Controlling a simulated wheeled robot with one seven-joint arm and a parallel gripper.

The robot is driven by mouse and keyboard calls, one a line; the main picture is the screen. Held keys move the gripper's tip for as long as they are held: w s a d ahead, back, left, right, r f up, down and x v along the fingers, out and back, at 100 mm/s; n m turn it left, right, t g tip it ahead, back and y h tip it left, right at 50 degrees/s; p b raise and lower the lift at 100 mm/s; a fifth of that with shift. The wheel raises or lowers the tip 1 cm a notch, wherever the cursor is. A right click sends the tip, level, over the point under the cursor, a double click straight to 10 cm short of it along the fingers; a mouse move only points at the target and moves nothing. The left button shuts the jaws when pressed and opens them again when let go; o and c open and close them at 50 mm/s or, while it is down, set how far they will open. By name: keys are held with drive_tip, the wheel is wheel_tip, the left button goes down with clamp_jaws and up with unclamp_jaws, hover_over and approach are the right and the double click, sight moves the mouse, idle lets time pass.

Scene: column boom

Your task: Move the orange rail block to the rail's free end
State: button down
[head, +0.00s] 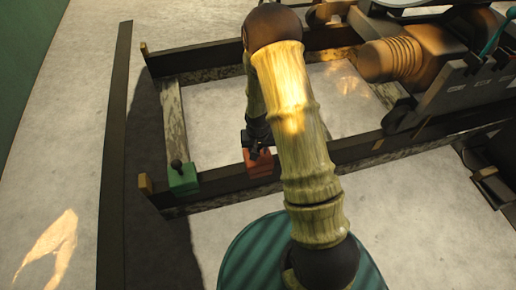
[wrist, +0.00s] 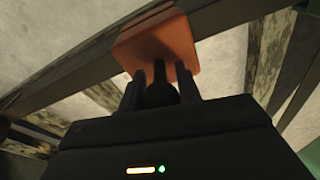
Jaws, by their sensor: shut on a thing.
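The orange rail block (head: 258,166) sits on the near dark rail (head: 222,178), partly hidden by my arm in the head view. My gripper (head: 257,150) is above it, shut on its dark knob. In the wrist view, the orange block (wrist: 158,45) is just beyond the fingers of my gripper (wrist: 161,80), and the dark knob (wrist: 159,94) stands between them. A green block (head: 183,178) with a dark knob is on the same rail to the left, near the end with a tan cap (head: 146,184). A stretch of bare rail lies between the two blocks.
A second dark rail (head: 200,57) runs parallel behind, joined by mottled crossbars (head: 174,120). Large machinery with a copper-brown cylinder (head: 400,55) stands at the upper right. A long dark strip (head: 115,130) lies on the floor at left. A green wall (head: 25,60) is at far left.

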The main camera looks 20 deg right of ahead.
sight(258, 160)
drive_tip(key=c, duration=0.9)
unclamp_jaws()
drive_tip(key=shift+r, duration=0.1)
wheel_tip(258, 160, up, 17)
drive_tip(key=s+p, duration=0.2)
drive_tip(key=p, duration=0.6)
drive_tip(key=shift+a, duration=0.2)
drive_tip(key=shift+r, duration=0.15)
